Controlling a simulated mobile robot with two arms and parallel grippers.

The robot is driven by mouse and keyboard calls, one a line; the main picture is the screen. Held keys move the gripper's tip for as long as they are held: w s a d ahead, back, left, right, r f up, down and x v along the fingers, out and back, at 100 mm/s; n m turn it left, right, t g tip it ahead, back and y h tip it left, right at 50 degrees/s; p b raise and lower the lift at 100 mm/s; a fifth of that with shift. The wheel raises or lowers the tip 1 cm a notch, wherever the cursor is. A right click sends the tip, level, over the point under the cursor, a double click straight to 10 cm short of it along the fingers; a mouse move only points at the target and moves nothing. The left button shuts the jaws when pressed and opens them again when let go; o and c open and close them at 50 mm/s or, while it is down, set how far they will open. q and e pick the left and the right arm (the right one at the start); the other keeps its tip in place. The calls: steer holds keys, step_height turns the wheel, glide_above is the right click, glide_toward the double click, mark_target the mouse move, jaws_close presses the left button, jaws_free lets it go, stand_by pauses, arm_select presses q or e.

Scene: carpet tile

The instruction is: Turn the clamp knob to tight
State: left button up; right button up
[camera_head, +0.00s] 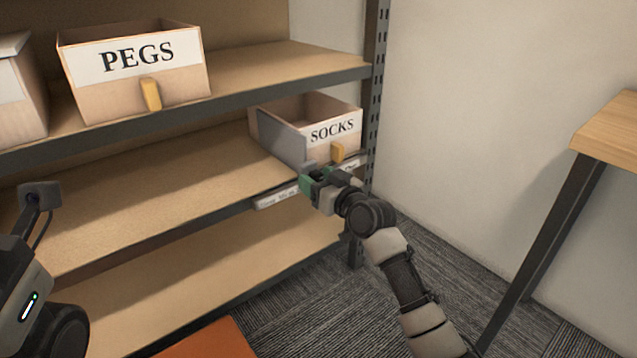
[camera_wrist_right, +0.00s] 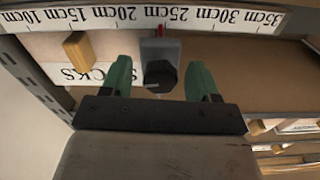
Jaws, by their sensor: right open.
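In the right wrist view the clamp is a grey block (camera_wrist_right: 173,47) with a black knob (camera_wrist_right: 160,76) on its face. A short pale line marks the knob, pointing left in that view. The green fingers of my right gripper (camera_wrist_right: 158,66) are open, one on each side of the knob, with a gap on both sides. In the head view my right gripper (camera_head: 315,177) is at the front edge of the middle shelf, beside the grey clamp (camera_head: 306,166). The knob is hidden there by the gripper. My left arm shows at the left edge, but its gripper does not.
A measuring strip (camera_wrist_right: 90,17) runs along the shelf edge, with a red pointer by the clamp. A SOCKS bin (camera_head: 345,148) with a yellow handle stands just behind. A PEGS bin (camera_head: 180,83) is on the shelf above. A wooden table (camera_head: 615,130) stands at right.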

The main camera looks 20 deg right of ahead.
steer(key=shift+c, duration=0.3)
steer(key=c, duration=0.9)
steer(key=shift+o, duration=0.2)
steer(key=shift+p, duration=0.35)
